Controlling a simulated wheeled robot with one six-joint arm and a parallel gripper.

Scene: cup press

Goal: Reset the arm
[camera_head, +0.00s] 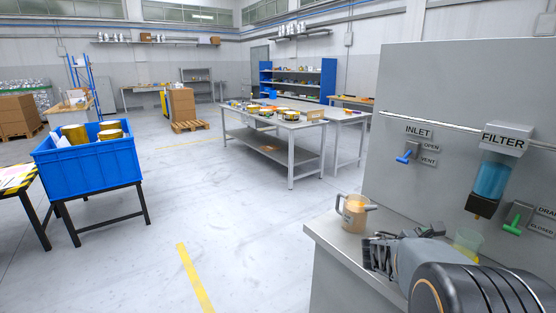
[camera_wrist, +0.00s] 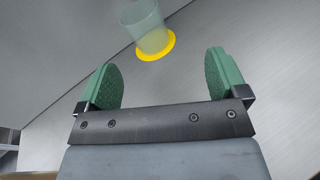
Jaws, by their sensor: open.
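My gripper (camera_wrist: 165,75) is open in the wrist view, with its two green-padded fingers spread and nothing between them. A clear cup with a yellow rim (camera_wrist: 146,28) is beyond the fingertips, apart from them, at the top of the wrist view. In the head view the clear cup (camera_head: 467,240) shows partly behind my arm, on the right of the grey counter. My arm reaches in from the lower right over this counter. The fingers cannot be made out clearly there.
The grey panel behind carries a blue inlet lever (camera_head: 406,157), a filter (camera_head: 491,180) and a green drain lever (camera_head: 514,222). A blue bin (camera_head: 90,165) stands left; the floor between is clear.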

